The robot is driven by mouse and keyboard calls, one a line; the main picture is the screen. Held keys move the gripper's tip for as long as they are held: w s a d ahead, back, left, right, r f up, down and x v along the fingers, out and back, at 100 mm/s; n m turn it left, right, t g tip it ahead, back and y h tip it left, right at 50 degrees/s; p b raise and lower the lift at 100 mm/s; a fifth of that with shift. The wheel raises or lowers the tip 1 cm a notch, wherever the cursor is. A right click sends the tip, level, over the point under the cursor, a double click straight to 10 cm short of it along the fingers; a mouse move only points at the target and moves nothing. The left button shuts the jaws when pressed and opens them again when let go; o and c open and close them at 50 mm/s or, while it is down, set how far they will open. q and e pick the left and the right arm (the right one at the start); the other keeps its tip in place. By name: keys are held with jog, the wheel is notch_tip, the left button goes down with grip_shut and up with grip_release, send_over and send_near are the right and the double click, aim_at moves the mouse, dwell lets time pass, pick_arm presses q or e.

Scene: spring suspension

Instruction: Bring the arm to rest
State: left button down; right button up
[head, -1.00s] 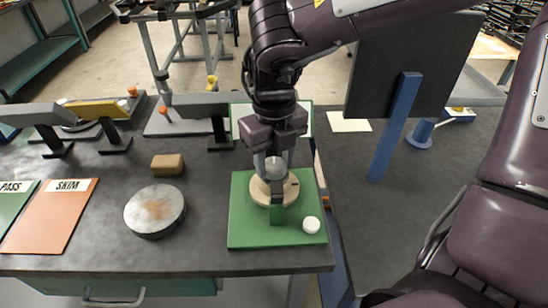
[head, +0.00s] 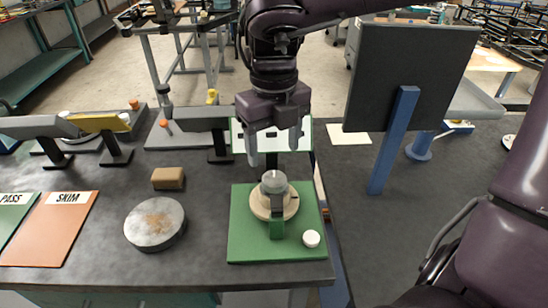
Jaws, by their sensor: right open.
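My right gripper (head: 274,150) hangs fingers-down above the green base (head: 240,240) in the head view. Its two fingers are apart with nothing between them. Below it, a small clear-topped cylinder (head: 274,182) sits on a round cream disc (head: 262,203) on the green base. A dark green upright piece (head: 277,222) stands at the front of the disc. A white round knob (head: 311,239) is at the base's front right. The gripper is clear of the cylinder. My left gripper is not in view.
A grey metal disc (head: 155,226) and a brown block (head: 168,178) lie left of the base. Orange SKIM (head: 48,235) and green PASS (head: 12,220) mats are at far left. A dark panel (head: 410,80) on a blue post (head: 393,150) stands at right.

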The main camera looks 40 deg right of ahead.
jog(key=shift+r, duration=0.35)
